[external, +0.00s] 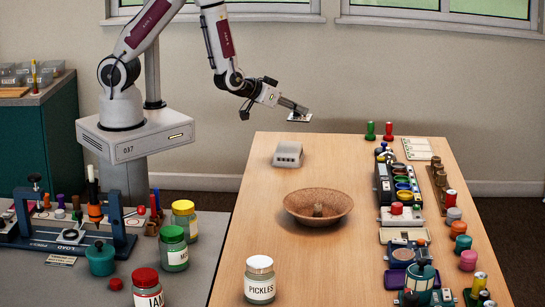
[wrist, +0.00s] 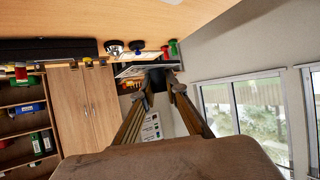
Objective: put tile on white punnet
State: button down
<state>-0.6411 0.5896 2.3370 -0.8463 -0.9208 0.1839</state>
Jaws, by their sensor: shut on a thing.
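My gripper (external: 296,108) is held in the air above the far left end of the wooden table. It is shut on a flat white tile (external: 299,117), which sits at the fingertips clear of everything below. In the wrist view the fingers (wrist: 163,88) reach forward to the tile, seen nearly edge-on (wrist: 130,70). A small whitish ridged container (external: 288,155), which looks like the white punnet, stands on the table's far left part, below the tile and nearer the camera. Its inside is hard to make out.
A pickles jar (external: 260,280) is at the near left. Several containers, jars and coloured pieces crowd the right side, with red and green pegs (external: 379,131) at the far edge. Table around the whitish container is clear.

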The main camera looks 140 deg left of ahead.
jog(key=shift+n+g, duration=0.7)
jog(key=shift+g, duration=0.1)
jog(key=s, duration=0.5)
jog(key=shift+s+f, duration=0.15)
jog(key=shift+f, duration=0.05)
jog(key=shift+f, duration=0.15)
send_over(286, 145)
jog(key=shift+f, duration=2.8)
jog(key=shift+f, duration=2.1)
jog(key=shift+f, duration=0.15)
jog(key=c, duration=2)
grip_release()
